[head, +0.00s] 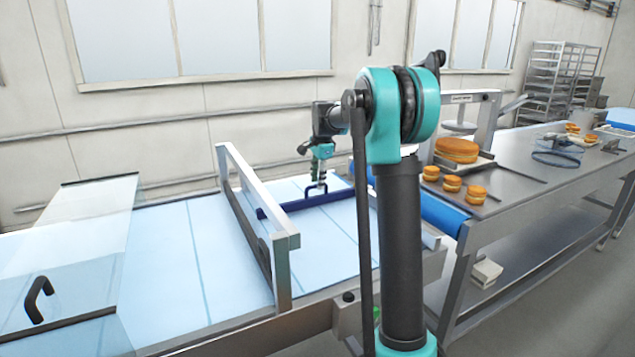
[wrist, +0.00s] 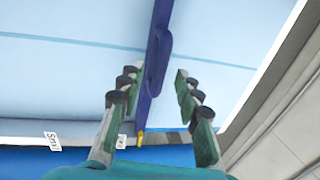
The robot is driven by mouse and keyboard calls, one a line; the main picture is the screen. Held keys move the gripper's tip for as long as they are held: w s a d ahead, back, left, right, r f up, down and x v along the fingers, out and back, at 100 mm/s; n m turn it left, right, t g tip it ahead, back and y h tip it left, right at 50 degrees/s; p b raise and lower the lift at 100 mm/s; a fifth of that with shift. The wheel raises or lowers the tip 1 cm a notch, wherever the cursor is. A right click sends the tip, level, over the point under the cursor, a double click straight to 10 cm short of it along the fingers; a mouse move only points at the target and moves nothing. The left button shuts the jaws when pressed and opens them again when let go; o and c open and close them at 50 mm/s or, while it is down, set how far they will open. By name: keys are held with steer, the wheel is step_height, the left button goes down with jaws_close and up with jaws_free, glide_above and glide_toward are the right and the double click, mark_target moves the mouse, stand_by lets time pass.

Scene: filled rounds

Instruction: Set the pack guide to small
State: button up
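The pack guide is a dark blue bar (head: 270,212) lying across the light blue conveyor, with a raised handle (head: 312,196) on it. In the wrist view the blue bar (wrist: 155,50) runs down between my fingers to a yellow pointer (wrist: 140,138) near the belt's edge. A white label that seems to read "SMALL" (wrist: 54,141) sits left of the pointer. A second label (wrist: 121,141) is beside the pointer, partly hidden by my finger. My gripper (head: 319,178) is above the handle. In the wrist view my gripper (wrist: 155,88) is open, its fingers apart on either side of the bar.
A metal gantry frame (head: 284,245) crosses the conveyor left of the guide. A clear cover with a black handle (head: 38,300) stands further left. A steel table (head: 545,180) with several filled rounds (head: 457,150) is at the right. The belt (head: 185,250) beside the guide is clear.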

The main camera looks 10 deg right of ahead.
steer(key=shift+f, duration=0.45)
jaws_close()
